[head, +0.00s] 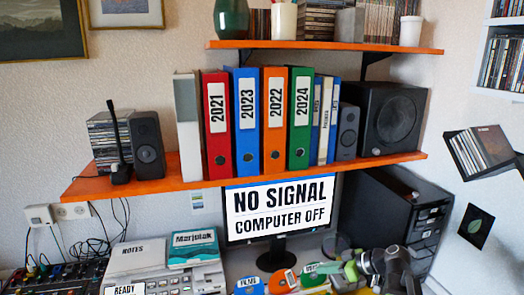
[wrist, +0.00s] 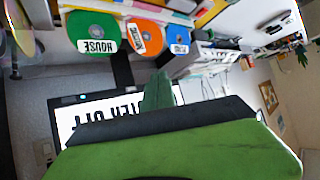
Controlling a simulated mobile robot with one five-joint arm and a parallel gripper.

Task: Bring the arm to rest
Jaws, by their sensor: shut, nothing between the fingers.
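My gripper (head: 345,274) shows at the bottom of the head view, right of the discs and below the black monitor. Its green fingers are shut and empty. In the wrist view the shut green fingers (wrist: 158,92) stand in the middle, in front of the dark monitor edge. My grey arm shows beside the gripper at the lower right of the head view. A blue disc (head: 249,286), an orange disc (head: 282,282) and a green disc (head: 309,279) lie left of the gripper. In the wrist view the green disc reads HOUSE (wrist: 93,32).
An orange shelf (head: 150,190) with binders and speakers runs above. A rack of cases (head: 480,151) juts in at the right.

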